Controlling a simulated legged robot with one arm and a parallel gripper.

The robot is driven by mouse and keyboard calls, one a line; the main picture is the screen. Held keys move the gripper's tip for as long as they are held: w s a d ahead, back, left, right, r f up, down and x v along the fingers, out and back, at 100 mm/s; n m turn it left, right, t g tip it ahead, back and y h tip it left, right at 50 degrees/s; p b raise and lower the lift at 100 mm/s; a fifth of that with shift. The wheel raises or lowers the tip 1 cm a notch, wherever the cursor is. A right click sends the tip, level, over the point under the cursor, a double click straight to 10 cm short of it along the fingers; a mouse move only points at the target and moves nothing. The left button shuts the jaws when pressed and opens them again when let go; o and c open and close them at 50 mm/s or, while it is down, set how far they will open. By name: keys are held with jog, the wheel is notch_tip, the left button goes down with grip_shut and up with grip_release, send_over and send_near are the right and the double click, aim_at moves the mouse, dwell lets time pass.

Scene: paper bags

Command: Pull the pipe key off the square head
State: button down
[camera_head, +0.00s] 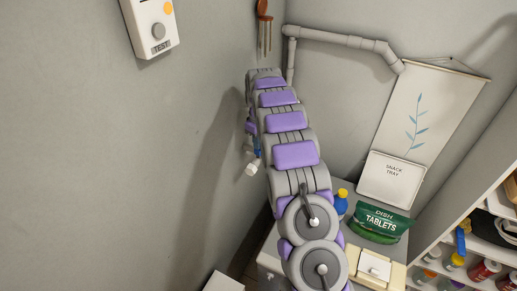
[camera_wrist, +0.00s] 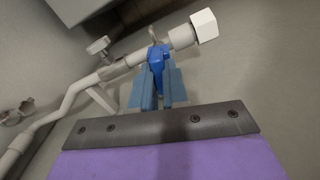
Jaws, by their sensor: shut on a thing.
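In the wrist view, a dark blue pipe key (camera_wrist: 157,60) stands between the two lighter blue fingers of my gripper (camera_wrist: 158,92). My gripper is shut on the key. The far end of the key meets a grey pipe (camera_wrist: 125,67), and the square head is hidden there, so I cannot tell how far the key sits on it. In the head view my arm covers most of this spot; a bit of blue (camera_head: 257,146) shows at its left edge, too small to tell key from finger.
The pipe ends in a white faceted cap (camera_wrist: 204,25) right of the key. A grey tap handle (camera_wrist: 98,46) stands to its left. The wall is close. A counter with a green tablets bag (camera_head: 379,222) and a blue bottle (camera_head: 340,203) lies right of my arm.

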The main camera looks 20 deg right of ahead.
jog(key=shift+r, duration=0.25)
jog(key=shift+r, duration=0.3)
jog(key=shift+r, duration=0.1)
jog(key=shift+r+p, duration=0.7)
jog(key=shift+r, duration=1.65)
